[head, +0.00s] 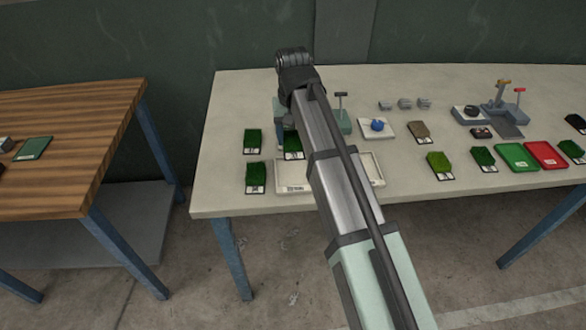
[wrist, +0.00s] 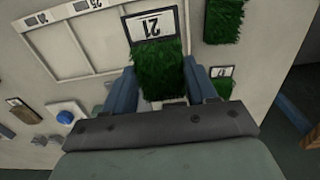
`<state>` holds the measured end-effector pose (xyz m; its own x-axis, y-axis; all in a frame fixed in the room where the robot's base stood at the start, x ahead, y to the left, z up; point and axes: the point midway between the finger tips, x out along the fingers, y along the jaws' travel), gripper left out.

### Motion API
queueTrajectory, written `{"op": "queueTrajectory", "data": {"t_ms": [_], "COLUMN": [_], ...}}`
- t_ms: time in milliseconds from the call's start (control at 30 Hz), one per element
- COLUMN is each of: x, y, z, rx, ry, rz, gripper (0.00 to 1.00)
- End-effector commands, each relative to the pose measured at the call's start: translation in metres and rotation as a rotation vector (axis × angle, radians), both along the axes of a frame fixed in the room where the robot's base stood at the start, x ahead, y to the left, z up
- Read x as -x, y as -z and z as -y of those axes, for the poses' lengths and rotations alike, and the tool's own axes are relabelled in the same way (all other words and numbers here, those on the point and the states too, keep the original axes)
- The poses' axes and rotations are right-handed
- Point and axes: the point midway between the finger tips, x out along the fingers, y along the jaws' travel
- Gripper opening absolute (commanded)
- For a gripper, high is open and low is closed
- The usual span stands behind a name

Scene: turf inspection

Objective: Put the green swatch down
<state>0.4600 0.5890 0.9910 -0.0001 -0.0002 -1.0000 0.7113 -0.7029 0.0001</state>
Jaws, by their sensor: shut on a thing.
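The green swatch (wrist: 157,68) is a grassy tuft pad with a white tag reading 21, upside down in the wrist view. My gripper (wrist: 163,88) is shut on it, with a blue-grey finger on each side. In the head view the swatch (head: 293,146) shows just left of my arm, which hides most of the gripper. In the wrist view it is beside the white divided tray (wrist: 85,66), its tag end near the tray's edge. The tray (head: 290,189) is partly behind my arm in the head view. I cannot tell how high the swatch is above the table.
Two other green swatches lie to the left, one behind (head: 252,140) and one in front (head: 255,174). A blue object on a white base (head: 377,126), more swatches, green and red trays (head: 517,156) stand right. A wooden table (head: 70,150) is at left, across a gap.

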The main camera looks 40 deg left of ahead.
Motion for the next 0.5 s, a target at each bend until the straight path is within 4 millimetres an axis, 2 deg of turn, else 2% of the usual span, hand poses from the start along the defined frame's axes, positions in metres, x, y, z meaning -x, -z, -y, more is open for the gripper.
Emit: {"op": "queueTrajectory", "data": {"t_ms": [333,500], "x": [0.000,0.000], "y": [0.047,0.061], "z": [0.001,0.000], "rx": [0.001,-0.001], "ry": [0.006,0.006], "rz": [0.000,0.001], "gripper": [0.24,0.24]}}
